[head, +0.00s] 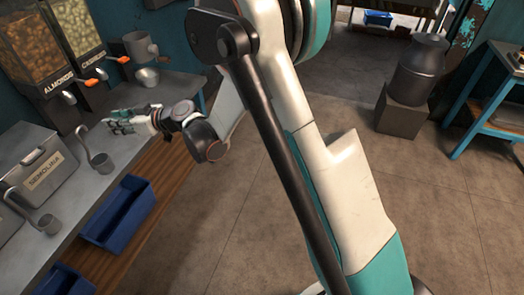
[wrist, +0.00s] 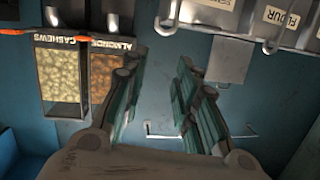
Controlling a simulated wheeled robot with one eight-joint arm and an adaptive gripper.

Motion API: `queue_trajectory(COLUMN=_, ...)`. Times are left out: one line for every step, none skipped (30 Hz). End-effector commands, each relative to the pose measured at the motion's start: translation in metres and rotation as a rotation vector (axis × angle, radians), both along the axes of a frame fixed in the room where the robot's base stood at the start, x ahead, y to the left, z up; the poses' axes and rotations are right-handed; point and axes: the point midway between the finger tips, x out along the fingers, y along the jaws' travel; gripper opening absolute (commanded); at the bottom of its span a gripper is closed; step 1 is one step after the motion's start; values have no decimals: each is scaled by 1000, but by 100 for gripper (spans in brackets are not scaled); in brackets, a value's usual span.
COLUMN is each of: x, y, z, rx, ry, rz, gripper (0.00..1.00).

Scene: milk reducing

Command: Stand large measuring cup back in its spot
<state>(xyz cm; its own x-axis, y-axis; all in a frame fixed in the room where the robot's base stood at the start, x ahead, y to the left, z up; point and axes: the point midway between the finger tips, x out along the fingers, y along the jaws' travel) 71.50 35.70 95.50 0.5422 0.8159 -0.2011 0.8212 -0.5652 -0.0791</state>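My gripper (head: 115,123) is over the counter, in front of the dispensers. In the wrist view its two teal fingers (wrist: 160,72) are apart with only blue wall between them. Two long-handled metal cups stand on the counter: one (head: 102,163) just below my gripper in the head view, the other (head: 48,224) nearer the front left. I cannot tell which of these is the large measuring cup. No cup is in my gripper.
Almond and cashew dispensers (head: 38,62) with orange levers stand at the back left. A semolina bin (head: 38,165) sits on the counter (head: 75,205). Blue bins (head: 122,212) are below the counter edge. A flour container (wrist: 285,18) shows in the wrist view. The floor (head: 240,230) is open.

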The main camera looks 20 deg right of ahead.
Motion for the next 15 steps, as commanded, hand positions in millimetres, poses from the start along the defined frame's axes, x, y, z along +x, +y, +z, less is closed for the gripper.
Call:
queue_trajectory(x=-7, y=-12, z=14, rx=-20, ry=25, rz=-13, gripper=28)
queue_trajectory(x=-10, y=-18, z=21, rx=-31, ry=40, rz=-21, gripper=28)
queue_trajectory(x=-15, y=-27, z=29, rx=-47, ry=61, rz=-33, gripper=28)
queue_trajectory(x=-19, y=-34, z=35, rx=-58, ry=77, rz=-42, gripper=28)
queue_trajectory(x=-24, y=-41, z=41, rx=-70, ry=94, rz=-52, gripper=28)
queue_trajectory(x=-30, y=-50, z=48, rx=-85, ry=115, rz=-65, gripper=28)
queue_trajectory(x=-36, y=-57, z=53, rx=-98, ry=132, rz=-76, gripper=28)
queue_trajectory(x=-41, y=-64, z=57, rx=-108, ry=149, rz=-87, gripper=28)
queue_trajectory(x=-48, y=-74, z=63, rx=-124, ry=169, rz=-104, gripper=28)
queue_trajectory(x=-54, y=-81, z=67, rx=-135, ry=186, rz=-117, gripper=28)
queue_trajectory(x=-60, y=-89, z=72, rx=-146, ry=202, rz=-131, gripper=28)
queue_trajectory(x=-69, y=-98, z=76, rx=-161, ry=224, rz=-148, gripper=28)
queue_trajectory(x=-76, y=-106, z=80, rx=-172, ry=241, rz=-163, gripper=28)
queue_trajectory(x=-83, y=-114, z=83, rx=-183, ry=257, rz=-178, gripper=28)
queue_trajectory(x=-92, y=-124, z=87, rx=-197, ry=278, rz=-200, gripper=28)
